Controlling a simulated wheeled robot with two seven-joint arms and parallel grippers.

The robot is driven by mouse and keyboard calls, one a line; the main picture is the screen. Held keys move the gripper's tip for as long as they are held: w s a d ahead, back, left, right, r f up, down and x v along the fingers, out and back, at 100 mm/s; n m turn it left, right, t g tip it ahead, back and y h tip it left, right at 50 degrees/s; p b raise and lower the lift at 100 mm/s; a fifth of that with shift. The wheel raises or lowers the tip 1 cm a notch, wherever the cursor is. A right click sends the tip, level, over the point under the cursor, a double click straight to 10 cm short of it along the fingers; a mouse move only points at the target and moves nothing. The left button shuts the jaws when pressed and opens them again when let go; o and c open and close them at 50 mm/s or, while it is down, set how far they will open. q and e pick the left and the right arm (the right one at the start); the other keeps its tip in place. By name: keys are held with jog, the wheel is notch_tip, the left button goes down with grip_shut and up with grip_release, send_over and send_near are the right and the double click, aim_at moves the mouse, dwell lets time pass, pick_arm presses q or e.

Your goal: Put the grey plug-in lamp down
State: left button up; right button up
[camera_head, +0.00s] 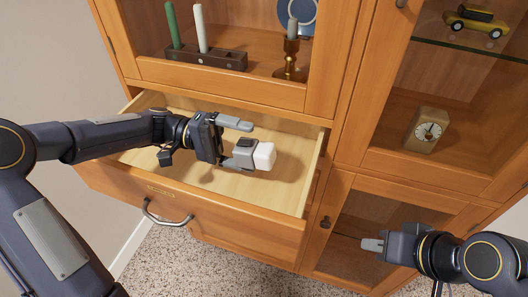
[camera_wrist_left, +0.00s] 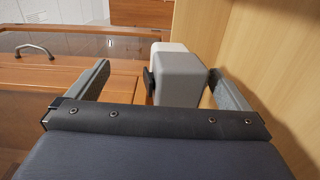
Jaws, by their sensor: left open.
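The grey plug-in lamp, a grey block with a white end (camera_head: 264,156), is in the open drawer (camera_head: 295,200), towards its right part. In the left wrist view the lamp's grey body (camera_wrist_left: 183,78) stands between my left fingers, nearer the right finger. My left gripper (camera_head: 243,139) is open around the lamp, low over the drawer; it also shows in the left wrist view (camera_wrist_left: 160,82). I cannot tell whether the lamp rests fully on the drawer floor. My right gripper (camera_head: 372,245) is away at the lower right, in front of the cabinet door, and appears empty.
The wooden cabinet's shelf above the drawer holds a candle block (camera_head: 207,58) and a brass candlestick (camera_head: 290,58). A clock (camera_head: 427,130) and a yellow toy car (camera_head: 475,22) stand at the right. Free drawer floor lies around the lamp; the drawer walls are close.

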pick_arm(q)
jog(key=v, duration=0.5)
jog(key=shift+w+a, duration=0.1)
jog(key=shift+a, duration=0.2)
